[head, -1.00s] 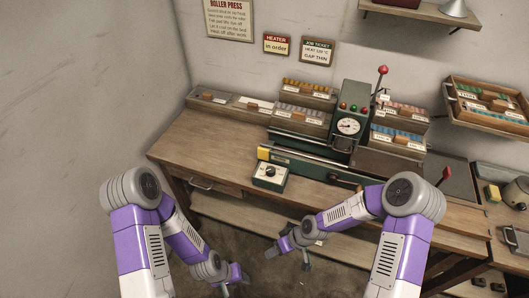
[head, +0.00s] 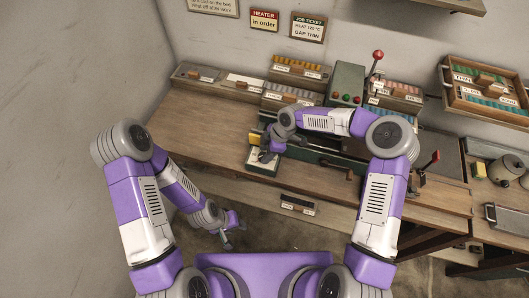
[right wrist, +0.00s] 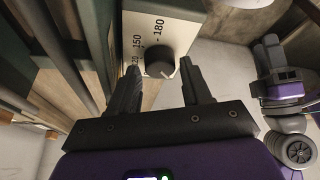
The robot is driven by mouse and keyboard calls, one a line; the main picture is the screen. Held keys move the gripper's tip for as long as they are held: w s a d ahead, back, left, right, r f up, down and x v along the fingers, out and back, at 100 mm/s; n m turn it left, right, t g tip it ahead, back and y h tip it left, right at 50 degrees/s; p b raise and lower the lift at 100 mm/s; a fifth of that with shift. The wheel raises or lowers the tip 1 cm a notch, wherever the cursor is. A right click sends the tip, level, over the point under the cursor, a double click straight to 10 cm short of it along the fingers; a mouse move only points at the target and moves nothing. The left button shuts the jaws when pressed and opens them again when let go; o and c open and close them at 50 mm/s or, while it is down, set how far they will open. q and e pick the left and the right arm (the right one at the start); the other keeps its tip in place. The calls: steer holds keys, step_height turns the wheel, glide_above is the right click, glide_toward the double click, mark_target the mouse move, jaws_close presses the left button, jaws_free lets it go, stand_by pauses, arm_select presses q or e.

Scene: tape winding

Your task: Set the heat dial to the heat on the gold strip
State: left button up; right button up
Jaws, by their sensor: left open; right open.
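The heat dial is a black knob (right wrist: 160,63) on a pale panel marked 150 and 180, with another mark partly hidden at the left. Its box (head: 254,166) sits at the bench's front edge, partly covered by my right arm in the head view. My right gripper (right wrist: 160,72) is open, with one finger on each side of the knob; I cannot tell whether they touch it. It also shows over the box in the head view (head: 266,154). My left gripper (head: 228,240) is open and empty, low in front of the bench. I cannot make out a gold strip.
A job ticket (head: 308,27) on the wall reads heat 120 °C, gap thin. The heater sign (head: 264,20) reads in order. The green press (head: 346,82) with a red-knobbed lever stands behind my right arm. The bench's left part (head: 195,117) is clear.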

steer(key=shift+a+f, duration=0.3)
steer(key=shift+f, duration=0.25)
steer(key=c, duration=0.7)
steer(key=shift+c, duration=0.2)
